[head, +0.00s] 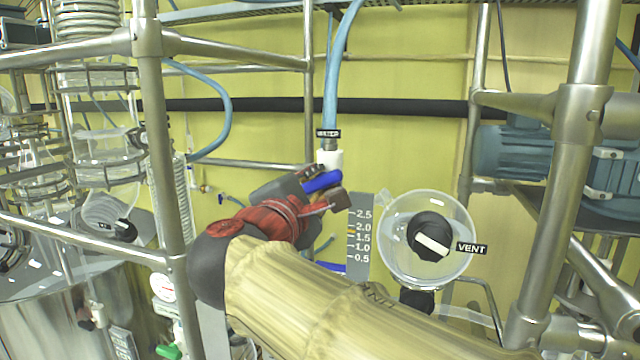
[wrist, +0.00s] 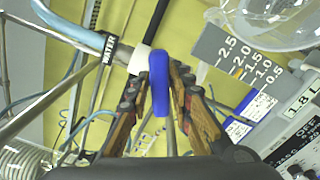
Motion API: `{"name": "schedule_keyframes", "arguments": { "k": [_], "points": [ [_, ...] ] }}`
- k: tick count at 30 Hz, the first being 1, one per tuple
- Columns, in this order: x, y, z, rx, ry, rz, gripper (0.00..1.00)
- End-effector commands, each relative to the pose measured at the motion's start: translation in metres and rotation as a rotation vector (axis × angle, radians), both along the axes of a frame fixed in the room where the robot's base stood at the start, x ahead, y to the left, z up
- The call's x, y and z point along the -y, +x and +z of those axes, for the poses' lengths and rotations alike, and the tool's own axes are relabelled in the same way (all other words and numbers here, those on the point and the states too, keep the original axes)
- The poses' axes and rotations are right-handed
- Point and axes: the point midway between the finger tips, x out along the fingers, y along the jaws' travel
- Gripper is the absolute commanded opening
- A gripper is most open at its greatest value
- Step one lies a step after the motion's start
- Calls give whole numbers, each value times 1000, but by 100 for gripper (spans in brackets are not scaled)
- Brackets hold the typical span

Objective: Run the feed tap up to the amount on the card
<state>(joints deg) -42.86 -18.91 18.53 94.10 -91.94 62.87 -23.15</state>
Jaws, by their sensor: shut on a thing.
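The feed tap has a blue lever handle (head: 321,182) below a white fitting (head: 330,158) on a blue hose tagged WATER (wrist: 108,48). My gripper (wrist: 160,78) is shut on the blue handle, with one finger on each side of it. The handle also shows in the wrist view (wrist: 159,85). A grey scale plate (head: 359,265) reads from 0.5 to 2.5, with an orange mark between 1.5 and 2.0. I cannot make out any liquid level or flow.
A clear round vessel (head: 400,264) with a black VENT knob (head: 430,236) stands right of the scale. Steel frame posts (head: 165,150) rise left and right. A blue motor (head: 515,155) sits at the right. Glassware (head: 105,160) fills the left.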

Motion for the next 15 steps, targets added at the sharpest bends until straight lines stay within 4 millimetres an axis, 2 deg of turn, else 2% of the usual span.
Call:
{"name": "schedule_keyframes", "arguments": {
  "k": [1,2,9,15],
  "points": [
    [0,0,-2,-4,-1,0,0],
    [0,0,-2,-3,0,0,23],
    [0,0,-1,-2,1,0,35],
    [0,0,-1,0,1,0,35]
  ]
}}
